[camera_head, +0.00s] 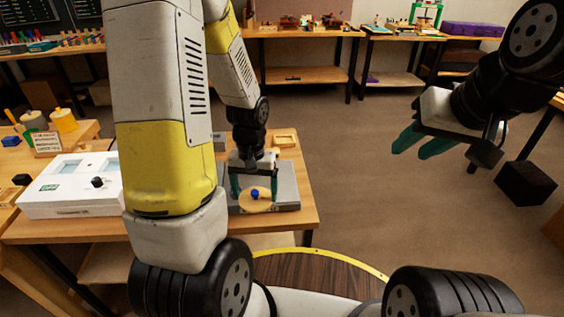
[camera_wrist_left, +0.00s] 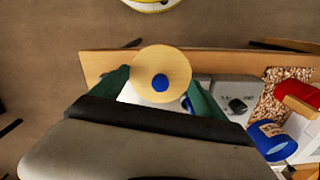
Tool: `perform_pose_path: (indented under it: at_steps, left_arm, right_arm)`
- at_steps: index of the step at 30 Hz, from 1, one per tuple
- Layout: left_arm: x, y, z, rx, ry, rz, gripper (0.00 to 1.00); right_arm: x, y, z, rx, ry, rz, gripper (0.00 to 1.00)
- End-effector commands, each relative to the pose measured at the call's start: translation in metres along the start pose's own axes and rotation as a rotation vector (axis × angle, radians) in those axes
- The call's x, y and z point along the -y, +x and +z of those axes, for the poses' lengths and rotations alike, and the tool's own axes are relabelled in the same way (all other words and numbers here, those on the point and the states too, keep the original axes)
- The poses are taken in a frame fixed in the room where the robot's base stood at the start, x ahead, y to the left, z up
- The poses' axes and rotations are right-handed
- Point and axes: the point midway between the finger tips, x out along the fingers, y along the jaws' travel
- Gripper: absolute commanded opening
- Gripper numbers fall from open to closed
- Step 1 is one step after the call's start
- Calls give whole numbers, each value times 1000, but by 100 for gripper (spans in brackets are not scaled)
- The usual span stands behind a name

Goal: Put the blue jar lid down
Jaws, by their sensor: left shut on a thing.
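The blue jar lid is a round pale wooden disc (camera_head: 262,205) with a blue knob (camera_head: 255,193). My left gripper (camera_head: 254,193) points down with a green finger on each side of the lid and is shut on it. In the left wrist view the disc (camera_wrist_left: 172,62) lies between the green fingers (camera_wrist_left: 160,90). The lid is over the front part of a grey flat device (camera_head: 286,186) on the bench; I cannot tell whether it touches. My right gripper (camera_head: 411,151) is empty and open, up at the right over the floor, far from the lid.
The bench (camera_head: 305,200) also holds a white box device (camera_head: 70,190) and a small wooden tray (camera_head: 285,140). The left wrist view shows a blue jar (camera_wrist_left: 270,138) and a red object (camera_wrist_left: 300,96) at the right. Brown floor (camera_head: 345,190) lies open right of the bench.

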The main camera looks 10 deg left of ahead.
Motion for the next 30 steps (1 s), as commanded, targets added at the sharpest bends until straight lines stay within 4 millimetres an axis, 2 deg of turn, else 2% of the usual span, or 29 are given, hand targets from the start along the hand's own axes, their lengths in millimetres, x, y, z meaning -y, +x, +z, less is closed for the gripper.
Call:
perform_pose_path:
  at_steps: [12, 16, 19, 23, 30]
  left_arm:
    - [-18, 11, -108, -1, 1, 0, 45]
    - [-23, 13, -133, -1, 1, 1, 45]
    - [-25, 14, -144, -1, 1, 1, 45]
    - [-26, 17, -148, 1, 1, 1, 45]
    - [-26, 47, -147, 2, 2, 0, 45]
  right_arm:
    - [0, 0, 0, 0, 0, 0, 36]
    - [0, 0, 0, 0, 0, 0, 36]
    - [0, 0, 0, 0, 0, 0, 36]
    - [0, 0, 0, 0, 0, 0, 36]
    - [0, 0, 0, 0, 0, 0, 36]
